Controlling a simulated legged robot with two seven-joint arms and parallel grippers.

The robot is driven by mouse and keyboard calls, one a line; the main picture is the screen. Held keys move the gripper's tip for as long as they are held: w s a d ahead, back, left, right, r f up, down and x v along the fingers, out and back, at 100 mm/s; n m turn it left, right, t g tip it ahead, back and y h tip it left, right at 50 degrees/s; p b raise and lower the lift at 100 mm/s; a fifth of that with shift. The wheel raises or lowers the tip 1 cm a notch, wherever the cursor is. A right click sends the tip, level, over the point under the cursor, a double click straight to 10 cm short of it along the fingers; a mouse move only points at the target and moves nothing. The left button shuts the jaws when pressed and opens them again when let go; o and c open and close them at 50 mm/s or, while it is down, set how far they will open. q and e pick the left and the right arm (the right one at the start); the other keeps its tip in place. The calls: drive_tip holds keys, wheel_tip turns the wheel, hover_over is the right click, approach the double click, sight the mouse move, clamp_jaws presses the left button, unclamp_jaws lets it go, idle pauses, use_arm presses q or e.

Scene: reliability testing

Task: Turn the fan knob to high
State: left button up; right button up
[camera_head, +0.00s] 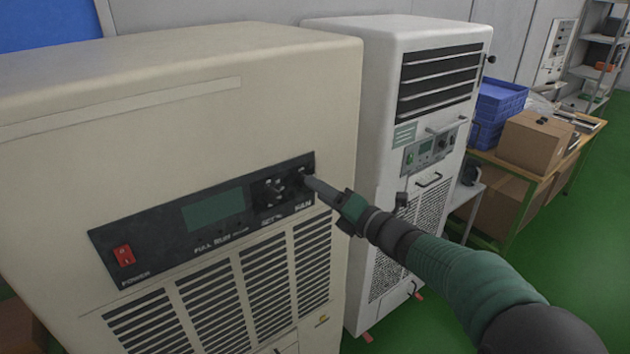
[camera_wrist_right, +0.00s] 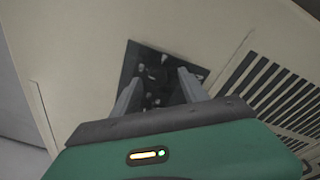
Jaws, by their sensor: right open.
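A beige machine (camera_head: 300,80) fills the left of the head view, with a black control panel (camera_head: 155,235) across its front. The panel has a red power switch (camera_head: 124,255), a greenish display (camera_head: 213,209) and dark knobs (camera_head: 272,190) toward its right end. The rightmost knob, above a small label that may read FAN, is partly hidden by my right gripper (camera_head: 312,184). In the right wrist view the gripper (camera_wrist_right: 159,88) is open, its two fingers on either side of the dark panel's knob area (camera_wrist_right: 153,72). Contact cannot be told. My left gripper is out of view.
A white machine (camera_head: 385,45) with a vent and small panel stands right of the beige one. Blue crates (camera_head: 500,100) and a cardboard box (camera_head: 535,140) sit on a table farther right. Green floor (camera_head: 600,230) is open at the right.

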drive_tip(key=w+a, duration=0.1)
drive_tip(key=a, duration=0.1)
drive_tip(key=shift+w+a, duration=0.35)
drive_tip(key=shift+w, duration=0.05)
drive_tip(key=shift+d, duration=0.15)
clamp_jaws()
